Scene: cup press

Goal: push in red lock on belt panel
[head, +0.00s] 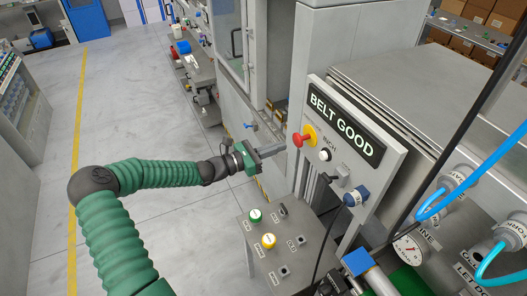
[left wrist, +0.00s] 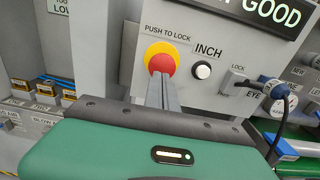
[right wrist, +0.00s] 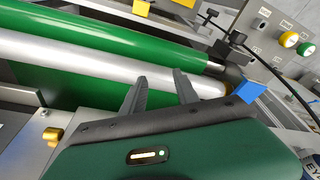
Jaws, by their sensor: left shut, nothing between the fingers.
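The red lock (head: 298,140) is a mushroom button on a yellow collar on the grey panel under the "BELT GOOD" sign. In the left wrist view the red lock (left wrist: 162,64) sits under the words "PUSH TO LOCK". My left gripper (head: 282,148) is shut and empty, its tips pointing at the button from the left, very close to it. In the left wrist view its fingers (left wrist: 161,80) overlap the lower part of the red cap; I cannot tell whether they touch. My right gripper (right wrist: 157,78) is open and empty, over a silver roller.
A white INCH button (left wrist: 202,70) and a LOCK switch (left wrist: 236,82) sit right of the red lock. A box with green and yellow buttons (head: 268,241) stands below. A green belt (right wrist: 120,45) runs by my right gripper.

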